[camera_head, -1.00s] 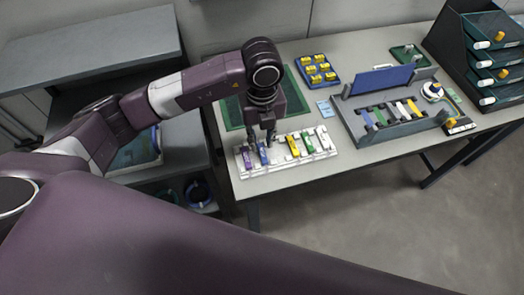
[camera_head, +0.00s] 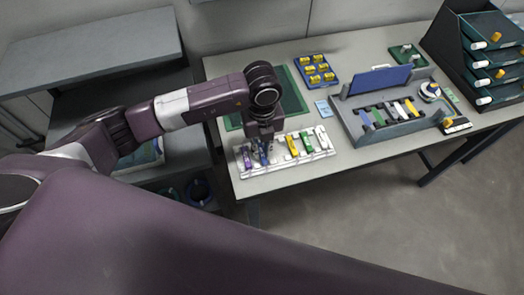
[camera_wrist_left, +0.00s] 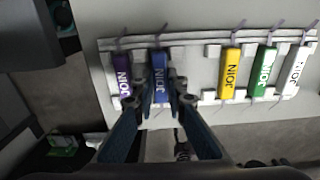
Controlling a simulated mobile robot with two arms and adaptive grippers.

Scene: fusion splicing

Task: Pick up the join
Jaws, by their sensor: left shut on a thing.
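Several coloured joins marked "JOIN" lie side by side in a white rack (camera_head: 284,163) at the table's front left. In the left wrist view they are purple (camera_wrist_left: 122,76), blue (camera_wrist_left: 159,68), yellow (camera_wrist_left: 229,76), green (camera_wrist_left: 262,72) and white (camera_wrist_left: 295,70). My left gripper (camera_wrist_left: 161,92) is shut on the blue join, one finger on each side of its near end. The blue join still lies in line with the others in the rack. In the head view my left gripper (camera_head: 262,152) hides much of it. My right gripper is not in view.
A green mat (camera_head: 293,95) lies behind the rack. A blue tray with yellow pieces (camera_head: 317,70) and a grey fixture with a blue lid (camera_head: 381,81) stand to the right. A dark shelf of green drawers (camera_head: 450,55) is at far right. The purple join is close beside my fingers.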

